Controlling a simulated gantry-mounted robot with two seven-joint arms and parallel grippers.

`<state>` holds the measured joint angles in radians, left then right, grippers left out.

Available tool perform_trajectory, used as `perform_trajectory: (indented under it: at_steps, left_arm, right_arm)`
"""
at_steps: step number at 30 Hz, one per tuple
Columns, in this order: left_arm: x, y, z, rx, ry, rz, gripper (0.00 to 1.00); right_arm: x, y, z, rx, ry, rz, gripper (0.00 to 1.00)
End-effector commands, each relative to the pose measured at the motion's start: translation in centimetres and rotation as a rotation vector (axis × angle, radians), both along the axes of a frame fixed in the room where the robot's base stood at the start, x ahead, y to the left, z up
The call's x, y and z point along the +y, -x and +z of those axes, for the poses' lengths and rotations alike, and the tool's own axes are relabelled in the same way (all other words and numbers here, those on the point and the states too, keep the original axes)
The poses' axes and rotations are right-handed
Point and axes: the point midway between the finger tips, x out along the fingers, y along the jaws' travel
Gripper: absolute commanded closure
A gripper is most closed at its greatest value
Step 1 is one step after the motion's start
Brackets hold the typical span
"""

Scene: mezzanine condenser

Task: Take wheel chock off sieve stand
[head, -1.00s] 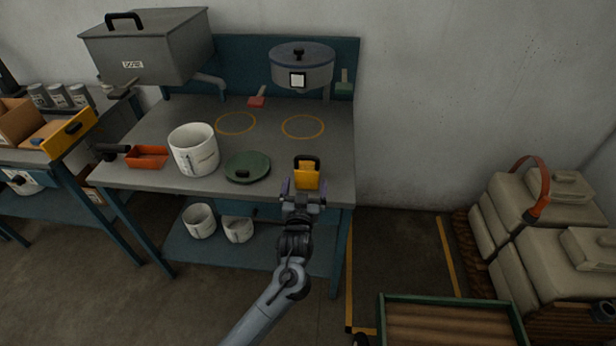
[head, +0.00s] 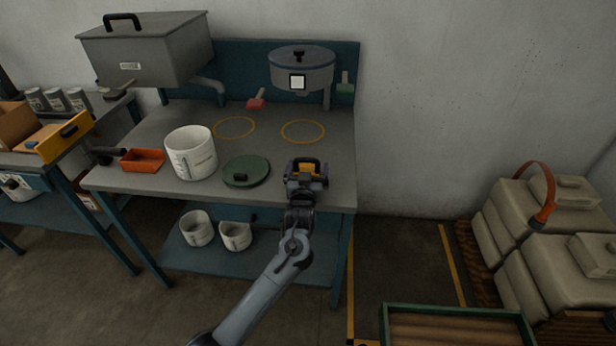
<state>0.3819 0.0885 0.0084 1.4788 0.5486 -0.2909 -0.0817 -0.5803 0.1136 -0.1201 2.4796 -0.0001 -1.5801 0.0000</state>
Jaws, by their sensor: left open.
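The yellow wheel chock with a black handle (head: 304,162) sits on the grey top of the sieve stand (head: 225,198), near its front right corner. My left gripper (head: 305,177) is open at the near side of the chock and covers its lower part. Only the handle and a little yellow show above the gripper. I cannot tell whether the fingers touch the chock. My right gripper is not in view.
A green lid (head: 246,172), a white bucket (head: 191,153) and an orange tray (head: 143,161) stand left of the chock. A round sieve pot (head: 301,72) hangs behind it. Two yellow-ringed spots on the top are clear. A green-edged crate (head: 455,311) is at lower right.

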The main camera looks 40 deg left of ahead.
Motion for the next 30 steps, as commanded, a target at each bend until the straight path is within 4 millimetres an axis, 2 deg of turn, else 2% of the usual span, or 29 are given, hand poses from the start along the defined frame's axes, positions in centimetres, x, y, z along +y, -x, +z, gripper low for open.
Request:
perform_trajectory:
  at_steps: [4,17,30]
  left_arm:
    - [0.0,0.02,0.02,0.0,0.0,0.0,0.0]
    - [-0.03,0.04,0.0,0.0,0.0,0.0,0.66]
    - [-0.02,0.02,0.96,-0.003,-0.001,0.0,0.66]
  right_arm:
    - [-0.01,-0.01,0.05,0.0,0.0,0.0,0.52]
    - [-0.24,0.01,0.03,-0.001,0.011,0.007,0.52]
    - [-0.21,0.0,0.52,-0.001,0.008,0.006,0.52]
